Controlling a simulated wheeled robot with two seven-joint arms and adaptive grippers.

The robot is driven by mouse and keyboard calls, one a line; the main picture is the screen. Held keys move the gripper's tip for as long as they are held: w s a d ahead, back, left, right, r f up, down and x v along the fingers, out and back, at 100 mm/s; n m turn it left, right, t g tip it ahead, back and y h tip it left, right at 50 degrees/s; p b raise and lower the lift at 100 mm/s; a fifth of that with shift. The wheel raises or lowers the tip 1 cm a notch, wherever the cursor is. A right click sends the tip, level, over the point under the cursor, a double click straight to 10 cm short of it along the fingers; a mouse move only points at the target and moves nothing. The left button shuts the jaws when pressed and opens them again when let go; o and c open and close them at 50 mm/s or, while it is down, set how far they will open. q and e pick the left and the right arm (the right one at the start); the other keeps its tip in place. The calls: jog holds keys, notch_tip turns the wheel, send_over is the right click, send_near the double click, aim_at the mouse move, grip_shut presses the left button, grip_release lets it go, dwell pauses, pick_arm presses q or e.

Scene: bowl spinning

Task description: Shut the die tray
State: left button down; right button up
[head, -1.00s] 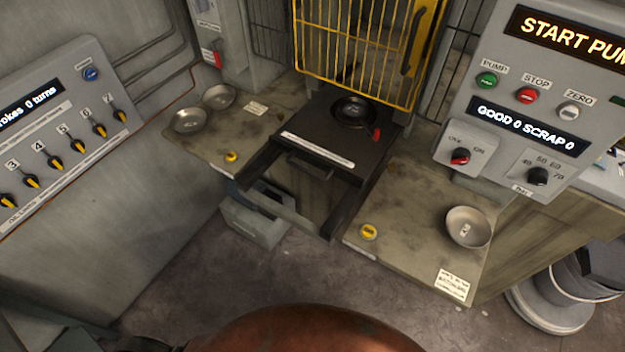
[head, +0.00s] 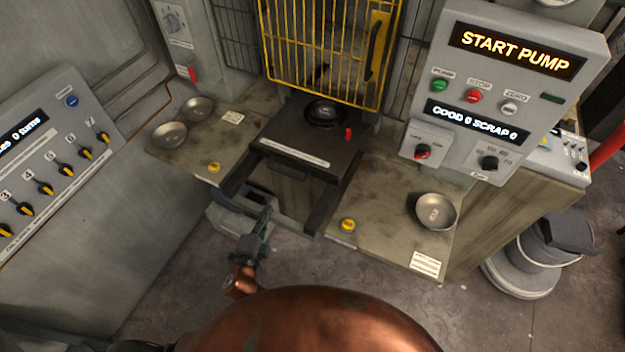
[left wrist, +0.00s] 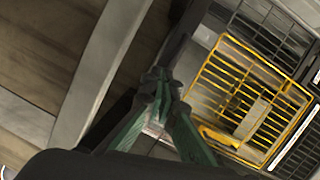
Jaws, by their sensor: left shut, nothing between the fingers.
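The die tray (head: 325,158) is a dark flat slide with a handle (head: 287,170) on its front edge and a black round die (head: 324,113) with a red knob on top. It sticks out toward me on two dark rails, below the raised yellow cage guard (head: 335,45). My left gripper (head: 262,218) is below and in front of the tray handle, near the left rail, apart from the handle. In the left wrist view its green fingers (left wrist: 160,80) are together with nothing between them. My right gripper is not in view.
Benches flank the tray; the left holds two metal bowls (head: 170,135) and a yellow button (head: 214,167), the right one bowl (head: 436,211) and a yellow button (head: 347,225). A control panel (head: 505,85) stands right. A grey bin (head: 228,220) sits below left.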

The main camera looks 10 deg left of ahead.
aim_at(317, 174)
pick_arm(q)
jog(key=d+m+h, duration=0.1)
jog(key=d, duration=0.2)
jog(key=d+m+h, duration=0.1)
jog(key=d+m, duration=0.1)
jog(key=d+r+m+h, duration=0.1)
jog(key=d+m+h, duration=0.1)
jog(key=d, duration=0.1)
jog(key=shift+w+d+r, duration=0.1)
jog(key=shift+w+d, duration=0.05)
jog(key=shift+d, duration=0.15)
jog(key=shift+w+d, duration=0.2)
jog(key=shift+d, duration=0.1)
jog(key=x, duration=1.3)
jog(key=shift+w+d+r+p, duration=0.1)
jog(key=shift+w+r+p, duration=0.05)
jog(key=shift+r+p, duration=0.15)
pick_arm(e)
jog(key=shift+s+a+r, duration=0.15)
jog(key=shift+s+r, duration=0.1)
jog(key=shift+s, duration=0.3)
